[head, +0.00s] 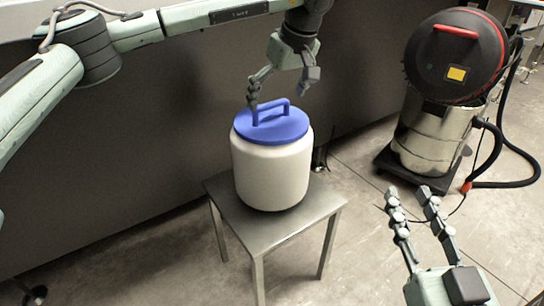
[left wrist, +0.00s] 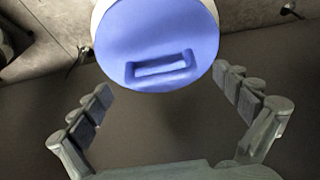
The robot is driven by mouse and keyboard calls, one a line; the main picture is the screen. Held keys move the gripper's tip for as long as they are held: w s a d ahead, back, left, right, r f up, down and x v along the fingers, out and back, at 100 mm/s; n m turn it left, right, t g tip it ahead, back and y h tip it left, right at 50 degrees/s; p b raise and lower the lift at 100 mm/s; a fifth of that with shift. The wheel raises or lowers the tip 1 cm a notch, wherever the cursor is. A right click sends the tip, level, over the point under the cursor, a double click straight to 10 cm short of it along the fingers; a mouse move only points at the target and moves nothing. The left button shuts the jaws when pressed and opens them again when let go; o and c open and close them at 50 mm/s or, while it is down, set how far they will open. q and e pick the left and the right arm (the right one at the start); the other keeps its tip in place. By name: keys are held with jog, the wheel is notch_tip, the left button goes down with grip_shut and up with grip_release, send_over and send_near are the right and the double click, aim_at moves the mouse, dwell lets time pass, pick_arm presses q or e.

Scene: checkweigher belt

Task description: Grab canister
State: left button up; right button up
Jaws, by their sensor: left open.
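The canister (head: 270,172) is a white round tub with a blue lid (head: 285,131) and a raised blue bar handle (head: 275,112). It stands upright on a small metal table. My left gripper (head: 279,97) is open just above the lid, with one finger close by the handle's left end in the head view. In the left wrist view, the handle (left wrist: 160,68) lies ahead of the open fingers (left wrist: 165,88), between their lines, with nothing held. My right gripper (head: 408,195) is open and empty at the lower right, away from the canister.
The metal table (head: 255,238) is small, with bare margins around the canister. A dark grey panel (head: 120,160) runs behind it. A shop vacuum (head: 428,130) with a black and red lid and a hose stands at the right. The concrete floor between is mostly clear.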

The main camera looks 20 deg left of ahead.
aim_at(270, 119)
pick_arm(q)
jog(key=x, duration=0.4)
jog(key=shift+w, duration=0.15)
jog(key=c, duration=1.3)
jog(key=shift+c, duration=0.8)
pick_arm(e)
jog(key=shift+s+a+r+t, duration=0.15)
jog(key=shift+r+t, duration=0.1)
jog(key=shift+r, duration=0.3)
jog(key=shift+s+a+r+t, duration=0.15)
jog(key=shift+r+t, duration=0.1)
jog(key=shift+r, duration=0.25)
pick_arm(q)
jog(key=shift+r, duration=0.15)
